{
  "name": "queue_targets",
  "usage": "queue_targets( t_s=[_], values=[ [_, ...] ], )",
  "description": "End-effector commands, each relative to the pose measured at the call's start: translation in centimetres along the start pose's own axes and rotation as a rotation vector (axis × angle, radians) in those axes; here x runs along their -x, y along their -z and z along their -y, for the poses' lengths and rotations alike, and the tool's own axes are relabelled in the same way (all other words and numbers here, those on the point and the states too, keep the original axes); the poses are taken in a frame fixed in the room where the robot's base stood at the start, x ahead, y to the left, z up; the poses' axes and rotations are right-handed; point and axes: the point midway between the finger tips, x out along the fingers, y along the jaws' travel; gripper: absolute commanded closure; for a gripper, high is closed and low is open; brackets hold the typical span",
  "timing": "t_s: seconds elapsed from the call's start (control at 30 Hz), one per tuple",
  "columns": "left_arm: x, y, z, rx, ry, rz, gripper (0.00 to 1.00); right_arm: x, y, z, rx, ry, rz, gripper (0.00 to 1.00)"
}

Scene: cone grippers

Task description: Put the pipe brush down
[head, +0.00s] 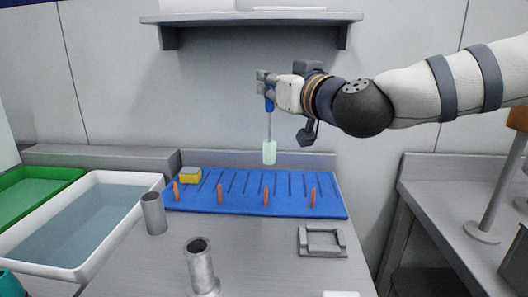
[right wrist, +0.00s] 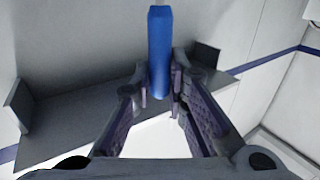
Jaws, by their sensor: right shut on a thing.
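The pipe brush (head: 269,151) hangs upright in the head view, with a blue handle, a thin grey stem and a pale green bristle head at the bottom. My right gripper (head: 268,88) is shut on its blue handle. The brush is held in the air, its bristle end in front of the wall just above the back of the blue mat (head: 250,208). In the right wrist view the blue handle (right wrist: 160,50) stands between the fingertips. My left gripper is not in view.
Several orange pegs (head: 266,196) stand on the mat, with a yellow sponge (head: 190,175) at its back left. Two grey metal pipes (head: 154,213) (head: 201,267) stand in front. A grey square frame (head: 322,242) lies at right. A white water basin (head: 83,222) and a green tray (head: 38,190) are at left. A shelf (head: 250,17) hangs above.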

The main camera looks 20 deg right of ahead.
Motion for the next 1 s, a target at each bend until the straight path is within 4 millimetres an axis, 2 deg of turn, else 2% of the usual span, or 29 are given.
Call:
queue_targets(
  t_s=[0.03, 0.17, 0.23, 0.33, 0.57, 0.7, 1.0],
  values=[
    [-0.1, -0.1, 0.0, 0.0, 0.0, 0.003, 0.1, -1.1, -1.1, -1.5, -0.006, -0.007, 0.007, 1.0],
    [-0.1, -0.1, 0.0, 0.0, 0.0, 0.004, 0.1, -3.7, -3.0, -4.8, -0.004, -0.008, 0.007, 1.0],
    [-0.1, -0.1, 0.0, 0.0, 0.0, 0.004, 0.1, -4.5, -5.0, -5.8, -0.004, -0.006, 0.01, 1.0],
    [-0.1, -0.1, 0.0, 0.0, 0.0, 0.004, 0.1, -5.5, -6.7, -7.0, -0.001, -0.004, 0.007, 1.0],
    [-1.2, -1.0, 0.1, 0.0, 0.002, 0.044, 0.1, -6.7, -9.3, -8.3, -0.002, -0.004, 0.011, 1.0],
    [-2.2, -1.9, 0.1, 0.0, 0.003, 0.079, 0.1, -6.7, -12.2, -8.2, -0.002, -0.001, 0.016, 1.0],
    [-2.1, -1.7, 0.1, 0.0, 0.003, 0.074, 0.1, -6.5, -11.8, -8.2, 0.002, 0.0, 0.003, 1.0]
  ],
)
